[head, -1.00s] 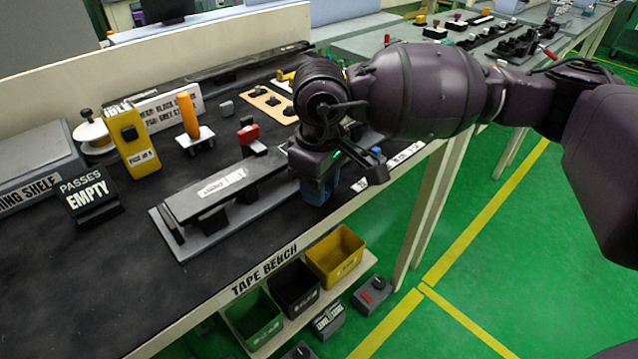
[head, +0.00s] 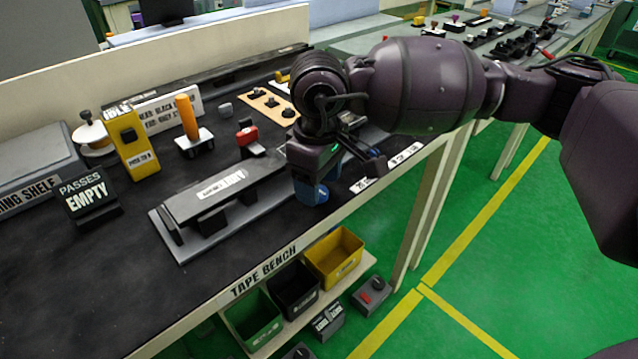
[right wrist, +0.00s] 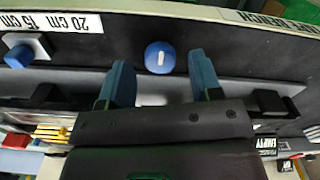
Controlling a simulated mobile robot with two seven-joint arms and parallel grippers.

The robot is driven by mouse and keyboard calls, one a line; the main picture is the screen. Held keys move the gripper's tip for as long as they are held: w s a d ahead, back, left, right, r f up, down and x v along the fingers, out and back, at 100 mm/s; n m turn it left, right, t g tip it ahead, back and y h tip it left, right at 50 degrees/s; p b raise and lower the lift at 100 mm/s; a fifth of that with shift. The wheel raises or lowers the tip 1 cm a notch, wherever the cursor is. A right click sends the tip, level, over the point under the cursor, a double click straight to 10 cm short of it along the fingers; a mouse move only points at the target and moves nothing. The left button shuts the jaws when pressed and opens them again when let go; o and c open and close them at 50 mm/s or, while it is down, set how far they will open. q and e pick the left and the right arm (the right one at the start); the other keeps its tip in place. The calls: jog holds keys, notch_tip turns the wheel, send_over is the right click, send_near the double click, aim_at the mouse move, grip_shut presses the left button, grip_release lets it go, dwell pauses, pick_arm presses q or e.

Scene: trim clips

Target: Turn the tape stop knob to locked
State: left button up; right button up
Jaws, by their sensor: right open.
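A round blue knob (right wrist: 160,57) with a short white mark shows in the right wrist view, beside the long grey base of the bench fixture. The mark runs up and down in that picture. My right gripper (right wrist: 162,82) is open, with one blue finger on each side of the knob in the picture; I see no contact. In the head view my right gripper (head: 311,192) is over the front edge of the tape bench, at the right end of the long fixture (head: 215,195), and largely hides the knob. My left gripper is not in view.
A second blue knob (right wrist: 18,56) on a white plate sits near the "20 cm 15 cm" label (right wrist: 60,22). A red-topped clamp (head: 247,135), an orange handle (head: 187,117) and a "PASSES EMPTY" sign (head: 88,197) stand on the bench.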

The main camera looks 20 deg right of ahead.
notch_tip(320, 180, up, 10)
jog(key=p, duration=0.1)
jog(key=shift+f, duration=0.25)
dwell(0.4)
